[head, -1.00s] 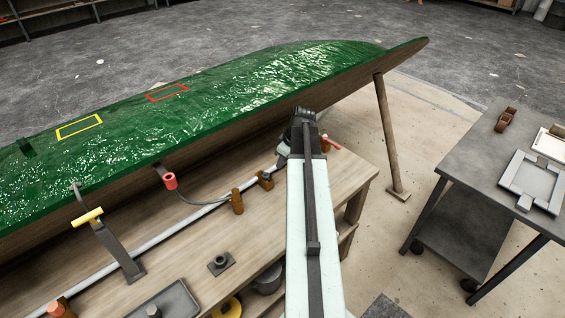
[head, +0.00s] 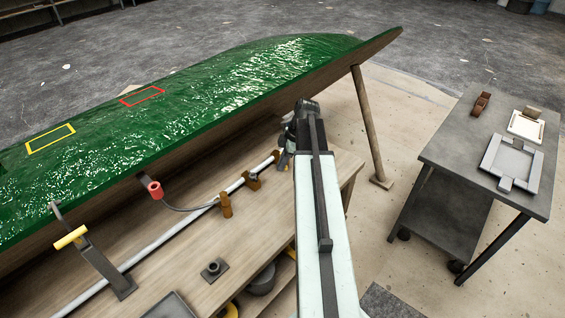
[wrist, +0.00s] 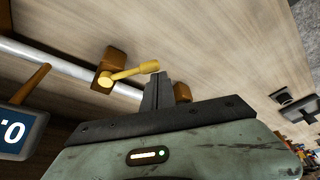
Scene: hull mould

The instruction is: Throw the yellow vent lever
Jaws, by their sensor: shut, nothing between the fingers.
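In the wrist view, a yellow lever (wrist: 130,73) with a rounded grip sits on a brown bracket (wrist: 112,64) at the pale pipe. It points right, its end just beyond my fingertips. My gripper (wrist: 156,80) is shut and empty, with its fingers beside the lever's end. I cannot tell whether they touch it. In the head view, my gripper (head: 283,161) is by the pipe at the bench's far side, partly hidden by my arm. The yellow lever by my gripper is not clear there. A separate yellow handle (head: 70,237) is on a dark post at the left.
The green hull mould (head: 200,100) overhangs the bench (head: 185,265). The pipe (head: 150,248) runs along the bench with brown brackets. A red-capped hose end (head: 155,190) hangs under the hull. A grey cart (head: 435,160) with trays stands right. A display (wrist: 20,132) is at the wrist view's left.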

